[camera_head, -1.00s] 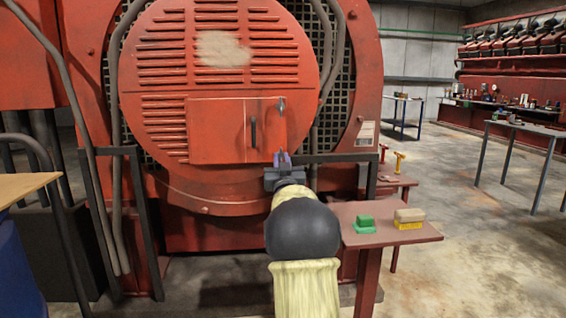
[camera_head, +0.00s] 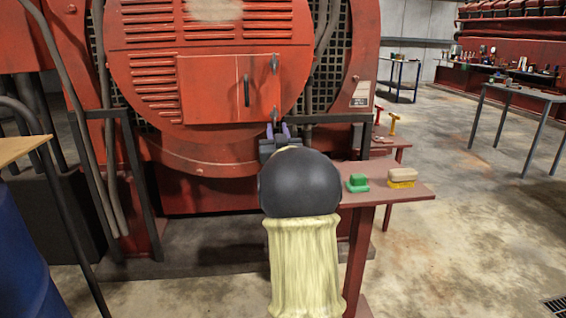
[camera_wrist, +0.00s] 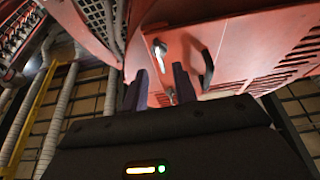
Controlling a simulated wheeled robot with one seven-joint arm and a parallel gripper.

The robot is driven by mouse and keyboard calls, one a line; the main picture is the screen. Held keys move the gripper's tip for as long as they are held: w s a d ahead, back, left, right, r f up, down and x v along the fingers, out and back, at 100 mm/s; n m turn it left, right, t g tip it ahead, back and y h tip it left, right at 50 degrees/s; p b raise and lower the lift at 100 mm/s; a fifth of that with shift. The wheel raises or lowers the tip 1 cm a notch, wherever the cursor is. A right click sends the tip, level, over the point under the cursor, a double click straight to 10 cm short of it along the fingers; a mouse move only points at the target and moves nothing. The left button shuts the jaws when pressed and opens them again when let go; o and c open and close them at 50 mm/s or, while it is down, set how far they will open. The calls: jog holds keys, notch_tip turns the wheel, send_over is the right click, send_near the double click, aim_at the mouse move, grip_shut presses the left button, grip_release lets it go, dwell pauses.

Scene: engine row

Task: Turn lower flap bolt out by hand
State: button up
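The flap (camera_head: 215,95) is a square red panel with a dark handle (camera_head: 246,90), low on the round red engine cover. The upper bolt (camera_head: 275,64) shows at its right edge. The lower bolt (camera_wrist: 160,48) looks bright and metallic in the wrist view, which appears upside down; the upper bolt (camera_wrist: 170,94) shows smaller there, seen between the fingers. My gripper (camera_head: 278,131) is at the flap's lower right corner. Its two dark fingers (camera_wrist: 157,85) stand apart with nothing between them. Whether they touch the lower bolt cannot be told.
A small red-brown table (camera_head: 415,192) at the right carries a green block (camera_head: 357,183) and a yellow-based brush (camera_head: 402,177). Black rail posts (camera_head: 125,180) and pipes stand in front of the engine at left. A blue drum (camera_head: 25,265) is at lower left.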

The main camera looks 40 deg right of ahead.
jog(key=v, duration=1.2)
jog(key=shift+f, duration=0.1)
jog(key=w+a+f+n+g+y, duration=0.15)
jog(key=a+f+g+y, duration=0.6)
jog(key=a+f, duration=0.85)
jog(key=s+a+f+n+g+y, duration=0.2)
jog(key=s+a+f+g, duration=0.25)
jog(key=s+a, duration=0.3)
jog(key=s+a+f+n+g+y, duration=0.2)
jog(key=s+a+f+n+g, duration=0.15)
jog(key=s+a+f, duration=0.45)
notch_tip(320, 180, up, 37)
jog(key=s+m+g+p, duration=0.1)
jog(key=p, duration=3.3)
jog(key=shift+s+d, duration=0.4)
